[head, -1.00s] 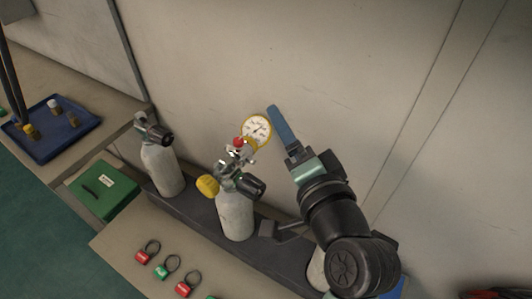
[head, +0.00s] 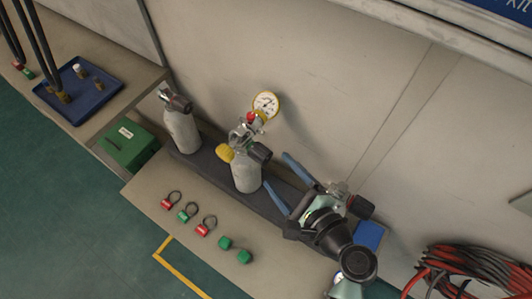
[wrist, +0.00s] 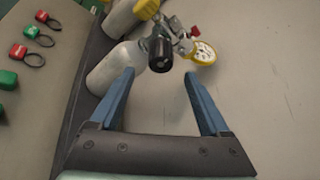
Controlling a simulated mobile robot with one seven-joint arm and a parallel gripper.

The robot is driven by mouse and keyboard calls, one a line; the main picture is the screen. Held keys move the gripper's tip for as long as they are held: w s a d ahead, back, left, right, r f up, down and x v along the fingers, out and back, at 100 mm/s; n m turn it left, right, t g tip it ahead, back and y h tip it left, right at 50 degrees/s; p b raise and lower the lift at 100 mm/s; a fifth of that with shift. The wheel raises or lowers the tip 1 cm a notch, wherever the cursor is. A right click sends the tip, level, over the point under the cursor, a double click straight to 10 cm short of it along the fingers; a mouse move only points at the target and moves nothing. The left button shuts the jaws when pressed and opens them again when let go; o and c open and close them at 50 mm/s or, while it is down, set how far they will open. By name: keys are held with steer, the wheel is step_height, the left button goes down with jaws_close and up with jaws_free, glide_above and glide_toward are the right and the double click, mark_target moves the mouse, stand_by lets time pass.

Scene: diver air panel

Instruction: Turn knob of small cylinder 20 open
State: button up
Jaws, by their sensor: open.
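A grey cylinder (head: 246,176) stands in the middle of the dark rack, its black knob (head: 261,153) facing right. A yellow knob (head: 225,153) and a yellow-rimmed gauge (head: 265,104) are on its valve gear. My gripper (head: 279,172) is open and empty to its right, its blue fingers pointing at it. In the wrist view the black knob (wrist: 160,53) lies just beyond and between the fingertips (wrist: 159,74), apparently apart from them. A second cylinder (head: 182,131) stands to the left. A third valve with a black knob (head: 360,207) shows behind my gripper, its cylinder mostly hidden. No number is readable.
Red and green tags with rings (head: 188,211) and green pieces (head: 244,256) lie on the bench front. A green box (head: 128,143) and blue tray (head: 77,94) are at left. The wall is close behind; red and black hoses (head: 470,270) are at right.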

mark_target(268, 160)
steer(key=x, duration=0.6)
steer(key=shift+w+a, duration=0.15)
steer(key=shift+w, duration=0.1)
jaws_close()
steer(key=shift+f+n+t+b, duration=0.3)
steer(key=shift+n+b, duration=0.1)
steer(key=shift+b, duration=0.25)
steer(key=shift+r, duration=0.3)
jaws_free()
steer(key=shift+s, duration=0.1)
